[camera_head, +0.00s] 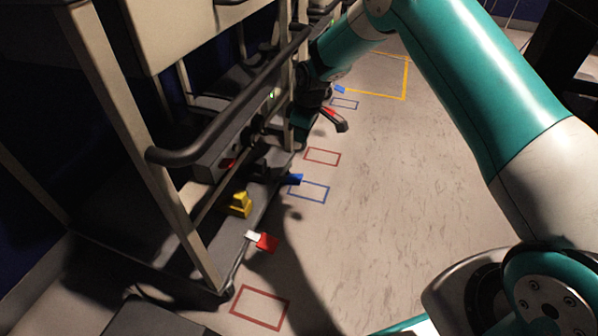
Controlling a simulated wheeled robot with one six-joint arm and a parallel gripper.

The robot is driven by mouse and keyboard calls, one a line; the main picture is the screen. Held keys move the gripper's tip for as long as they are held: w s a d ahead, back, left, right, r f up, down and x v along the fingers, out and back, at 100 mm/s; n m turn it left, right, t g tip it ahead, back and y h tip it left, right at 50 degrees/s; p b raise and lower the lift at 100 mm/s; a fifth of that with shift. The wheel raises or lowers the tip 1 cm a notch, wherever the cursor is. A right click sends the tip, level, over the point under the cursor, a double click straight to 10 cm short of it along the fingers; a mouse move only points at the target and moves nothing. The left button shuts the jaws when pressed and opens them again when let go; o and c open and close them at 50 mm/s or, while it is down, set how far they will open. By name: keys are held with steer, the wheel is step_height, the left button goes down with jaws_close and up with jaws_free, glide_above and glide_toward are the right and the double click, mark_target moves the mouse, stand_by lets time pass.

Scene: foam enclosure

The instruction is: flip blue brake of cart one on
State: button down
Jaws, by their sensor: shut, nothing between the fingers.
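The near cart (127,135) stands at the left, with a dark handle bar along its side. A small blue brake pedal (294,179) sticks out from its lower edge, beside a blue floor outline. Its exact tilt is hard to tell. A second blue pedal (339,89) shows farther back. Which cart is cart one, I cannot read. My gripper (341,125) is shut and empty at the end of the teal arm. It is above and beyond the near blue pedal, apart from it in the picture. A red patch shows against its dark fingers.
A red pedal with a white part (265,242) sticks out at the near cart's front corner. A yellow block (240,204) sits on its lower deck. Red and blue outlines (308,191) mark the floor. The floor (400,190) to the right is clear.

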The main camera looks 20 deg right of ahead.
mark_target(297, 178)
steer(key=shift+w+a+f, duration=0.2)
steer(key=shift+w+f, duration=0.05)
steer(key=shift+f, duration=0.25)
steer(key=f+b, duration=0.2)
steer(key=f, duration=0.2)
steer(key=f+b, duration=0.3)
steer(key=f, duration=0.1)
steer(key=f+b, duration=0.3)
steer(key=f, duration=0.1)
steer(key=shift+w+a+f, duration=0.25)
steer(key=shift+a, duration=0.1)
steer(key=shift+s+d+f+b, duration=0.15)
steer(key=shift+f+b, duration=0.25)
steer(key=shift+f, duration=0.15)
steer(key=shift+f, duration=0.1)
